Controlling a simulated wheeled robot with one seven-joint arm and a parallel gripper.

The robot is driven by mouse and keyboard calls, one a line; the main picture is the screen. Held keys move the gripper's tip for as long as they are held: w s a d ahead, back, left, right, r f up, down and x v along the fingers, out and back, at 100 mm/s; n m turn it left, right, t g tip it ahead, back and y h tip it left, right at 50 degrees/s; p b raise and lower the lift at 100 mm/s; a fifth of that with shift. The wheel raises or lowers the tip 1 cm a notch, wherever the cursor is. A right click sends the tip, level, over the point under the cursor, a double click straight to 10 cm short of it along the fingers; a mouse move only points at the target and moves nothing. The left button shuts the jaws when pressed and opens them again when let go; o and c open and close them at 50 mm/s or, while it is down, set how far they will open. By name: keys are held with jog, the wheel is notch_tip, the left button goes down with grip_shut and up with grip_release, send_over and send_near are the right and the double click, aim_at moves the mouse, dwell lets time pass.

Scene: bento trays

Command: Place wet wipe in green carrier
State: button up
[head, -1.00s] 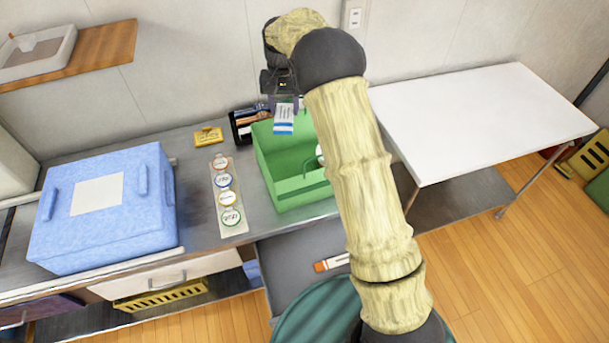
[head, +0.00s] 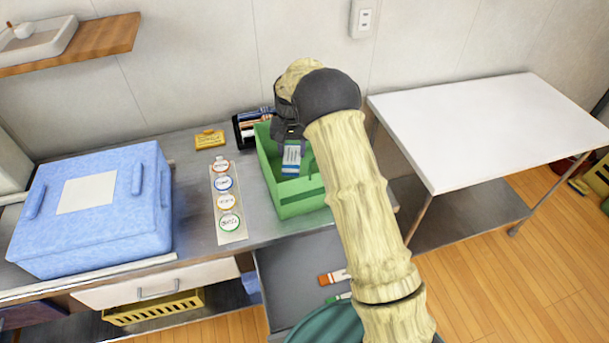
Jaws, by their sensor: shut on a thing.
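The wet wipe (head: 291,159) is a small white and blue packet. It hangs upright below my gripper (head: 290,141), which is shut on its upper end. The green carrier (head: 301,200) is an open box on the steel counter. The packet shows against the carrier's inside, within its rim as seen from here. I cannot tell whether it touches the carrier's floor. My arm hides the right part of the carrier, and the fingertips are hard to make out.
A blue lidded box (head: 95,210) stands at the left. A strip of round labels (head: 227,204) lies beside the carrier. A black holder (head: 243,131) and a yellow packet (head: 209,139) are behind. An open drawer (head: 290,275) holds an orange-and-white packet (head: 335,277). A white table (head: 490,120) is clear.

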aim_at(292, 162)
notch_tip(292, 162, down, 6)
jog(key=shift+r+p, duration=0.25)
jog(key=shift+p, duration=0.3)
jog(key=shift+f, duration=0.1)
jog(key=shift+f+p, duration=0.45)
jog(key=shift+f, duration=1.35)
jog(key=shift+f, duration=0.15)
jog(key=o, duration=0.9)
jog(key=shift+o, duration=0.2)
notch_tip(292, 162, up, 12)
jog(key=b, duration=0.2)
jog(key=shift+r+b, duration=0.2)
jog(key=shift+b, duration=0.2)
